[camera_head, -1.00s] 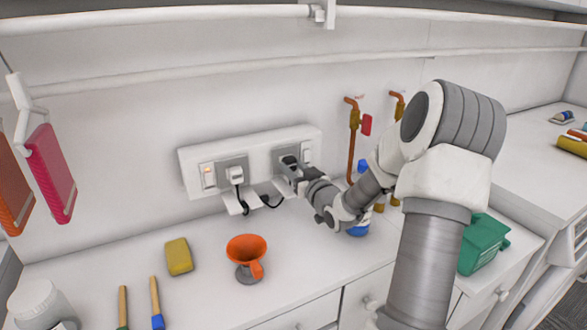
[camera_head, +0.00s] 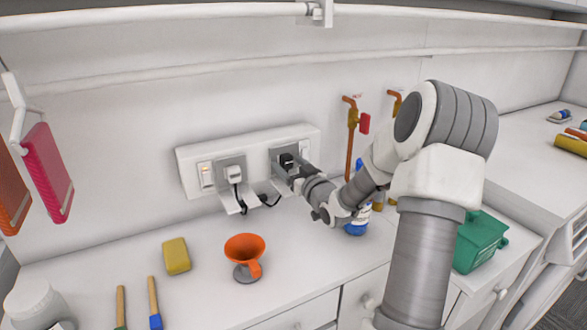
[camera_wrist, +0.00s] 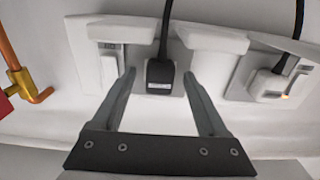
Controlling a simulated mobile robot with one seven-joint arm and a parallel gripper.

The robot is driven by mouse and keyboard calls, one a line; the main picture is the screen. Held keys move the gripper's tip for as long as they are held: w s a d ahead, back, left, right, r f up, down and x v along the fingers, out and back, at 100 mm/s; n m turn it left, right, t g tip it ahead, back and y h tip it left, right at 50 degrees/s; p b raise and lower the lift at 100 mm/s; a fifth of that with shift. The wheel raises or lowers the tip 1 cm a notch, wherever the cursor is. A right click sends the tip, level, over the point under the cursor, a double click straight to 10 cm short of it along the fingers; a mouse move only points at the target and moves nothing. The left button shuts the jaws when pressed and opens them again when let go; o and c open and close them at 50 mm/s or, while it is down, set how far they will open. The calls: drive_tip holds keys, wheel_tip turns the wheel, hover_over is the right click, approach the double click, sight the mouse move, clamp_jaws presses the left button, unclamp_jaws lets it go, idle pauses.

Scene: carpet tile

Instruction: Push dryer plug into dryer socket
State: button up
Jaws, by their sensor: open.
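A black plug (camera_head: 287,160) with a pale label sits at the right-hand socket (camera_head: 277,154) of the white wall outlet strip. In the wrist view the plug (camera_wrist: 160,76) has its cable running up out of frame. My gripper (camera_head: 291,170) is in front of this socket. In the wrist view my gripper (camera_wrist: 157,80) is open, one finger on each side of the plug, with visible gaps. The plug's prongs are hidden, and how deep it sits cannot be told. A white plug (camera_head: 234,174) is in the left socket (camera_head: 224,165).
The outlet strip (camera_head: 190,160) has a lit switch at left. Pipes with a red valve handle (camera_head: 365,123) stand right of it. An orange funnel (camera_head: 245,247) and yellow sponge (camera_head: 176,256) lie on the counter. A blue-and-white container (camera_head: 356,228) is under my arm.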

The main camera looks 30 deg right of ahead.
drive_tip(key=s+a, duration=0.1)
drive_tip(key=s, duration=1.6)
drive_tip(key=shift+s+b, duration=0.2)
drive_tip(key=shift+b, duration=0.2)
